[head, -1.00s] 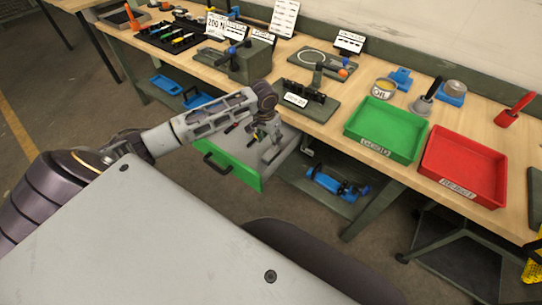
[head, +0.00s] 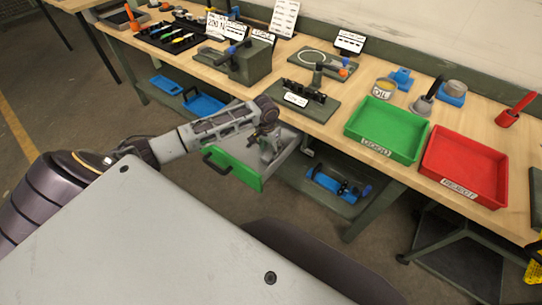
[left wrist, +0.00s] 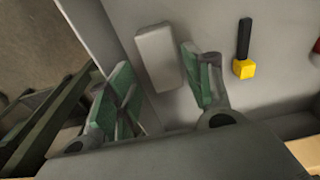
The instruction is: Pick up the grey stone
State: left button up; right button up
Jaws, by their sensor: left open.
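The grey stone (left wrist: 159,57) is a pale rectangular block lying on the floor of the open drawer, seen in the left wrist view. My left gripper (left wrist: 155,68) is open, with one green-padded finger to each side of the stone in that view. I cannot tell whether either finger touches it. In the head view my left gripper (head: 268,150) reaches down into the green-fronted drawer (head: 232,169), and the stone cannot be made out there. My right gripper is not in view.
A tool with a black handle and yellow head (left wrist: 243,65) lies right of the stone in the drawer, with a red item (left wrist: 315,54) beyond it. The drawer walls are close around. The green tray (head: 385,128) and red tray (head: 466,165) stand on the bench above.

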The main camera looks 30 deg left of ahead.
aim_at(271, 153)
pick_arm(q)
jog(key=f, duration=0.3)
jog(key=shift+w+a+f, duration=0.1)
jog(key=shift+w+f, duration=0.05)
jog(key=shift+w, duration=0.15)
jog(key=shift+f, duration=0.4)
jog(key=shift+w+f, duration=0.1)
jog(key=shift+f, duration=0.3)
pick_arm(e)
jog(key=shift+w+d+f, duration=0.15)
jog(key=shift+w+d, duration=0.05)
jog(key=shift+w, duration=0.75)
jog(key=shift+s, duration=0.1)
pick_arm(q)
jog(key=shift+c, duration=0.8)
jog(key=c, duration=0.8)
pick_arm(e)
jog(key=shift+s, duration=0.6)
